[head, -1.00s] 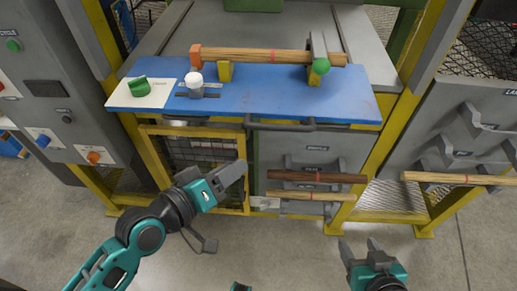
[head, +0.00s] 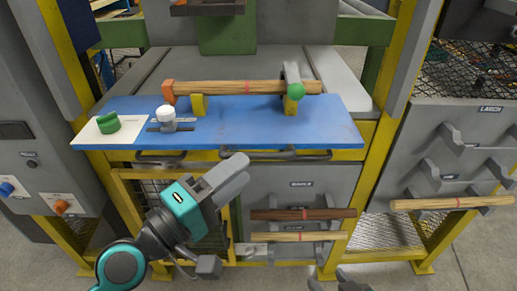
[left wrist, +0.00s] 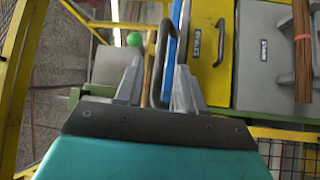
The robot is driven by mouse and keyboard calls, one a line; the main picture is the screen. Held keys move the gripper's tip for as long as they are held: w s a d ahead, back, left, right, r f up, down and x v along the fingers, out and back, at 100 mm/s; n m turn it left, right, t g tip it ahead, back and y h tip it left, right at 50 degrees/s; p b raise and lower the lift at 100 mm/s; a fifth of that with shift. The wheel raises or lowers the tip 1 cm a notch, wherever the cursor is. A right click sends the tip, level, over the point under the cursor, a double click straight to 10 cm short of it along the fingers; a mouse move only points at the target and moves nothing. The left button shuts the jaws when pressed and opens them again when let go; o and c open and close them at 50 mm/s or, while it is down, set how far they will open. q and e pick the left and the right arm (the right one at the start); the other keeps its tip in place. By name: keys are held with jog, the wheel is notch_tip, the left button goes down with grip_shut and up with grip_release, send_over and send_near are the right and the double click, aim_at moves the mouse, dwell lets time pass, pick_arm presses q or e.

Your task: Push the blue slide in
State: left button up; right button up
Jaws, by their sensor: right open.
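The blue slide (head: 250,125) is a flat blue board at the front of the yellow and grey machine. A dark bar handle (head: 290,155) runs along its front edge. In the left wrist view the slide is a thin blue strip (left wrist: 169,65), with the handle (left wrist: 162,40) beside it. My left gripper (head: 240,166) is open and empty, close in front of the handle's left end. In the left wrist view the handle appears between the fingers (left wrist: 158,80); contact cannot be told. My right gripper (head: 332,279) is open, low at the bottom edge and mostly cut off.
On the slide, a striped wooden rod (head: 225,88) rests on yellow supports, with a green ball (head: 295,91), a white knob (head: 166,112) and a green knob (head: 108,123). Dark and light rods (head: 305,214) hang below. Another rod (head: 455,203) sits on the right rack.

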aim_at(259, 153)
pick_arm(q)
jog(key=x, duration=0.5)
jog(key=shift+w+d, duration=0.25)
jog(key=shift+d, duration=0.05)
jog(key=shift+c, duration=0.2)
grip_shut()
